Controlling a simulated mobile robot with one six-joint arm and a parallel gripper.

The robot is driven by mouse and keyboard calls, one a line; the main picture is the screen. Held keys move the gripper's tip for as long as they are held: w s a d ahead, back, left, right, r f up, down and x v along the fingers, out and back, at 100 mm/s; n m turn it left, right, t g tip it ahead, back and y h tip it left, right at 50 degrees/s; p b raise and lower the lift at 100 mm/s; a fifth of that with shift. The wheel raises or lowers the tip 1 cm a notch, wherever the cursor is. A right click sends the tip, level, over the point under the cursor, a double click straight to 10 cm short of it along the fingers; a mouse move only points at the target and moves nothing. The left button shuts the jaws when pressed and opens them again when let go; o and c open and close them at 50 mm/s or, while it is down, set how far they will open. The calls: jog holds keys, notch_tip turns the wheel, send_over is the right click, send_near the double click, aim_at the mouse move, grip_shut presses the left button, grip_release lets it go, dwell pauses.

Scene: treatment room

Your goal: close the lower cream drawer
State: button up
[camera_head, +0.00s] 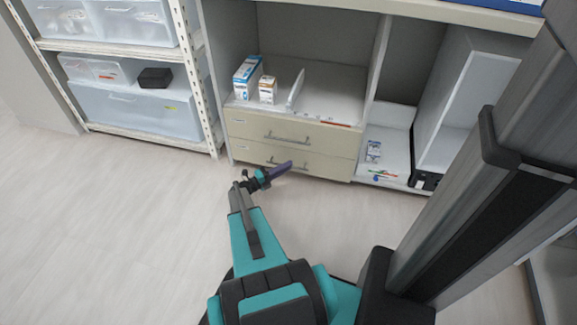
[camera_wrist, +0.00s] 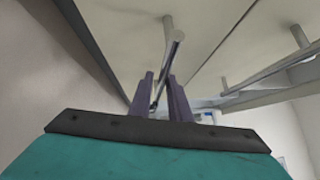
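The lower cream drawer (camera_head: 335,170) is the bottom one of two in the cabinet. Its front looks about in line with the upper drawer (camera_head: 240,124); I cannot tell whether a small gap remains. Its bar handle (camera_head: 299,166) is partly hidden by my gripper (camera_head: 279,171) in the head view. In the wrist view, my gripper's two purple fingers (camera_wrist: 162,82) stand apart, with a handle bar (camera_wrist: 173,52) running between them. The fingers look open around the bar; contact is not clear.
Boxes (camera_head: 247,77) stand on the shelf above the drawers. A white rack (camera_head: 205,95) with clear bins (camera_head: 140,112) is at left. Open compartments (camera_head: 385,150) with small items are at right. The floor (camera_head: 110,220) at left is clear.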

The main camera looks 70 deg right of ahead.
jog(key=p+v, duration=0.3)
jog(key=v, duration=0.9)
jog(key=shift+a, duration=0.2)
jog(key=shift+w, duration=0.1)
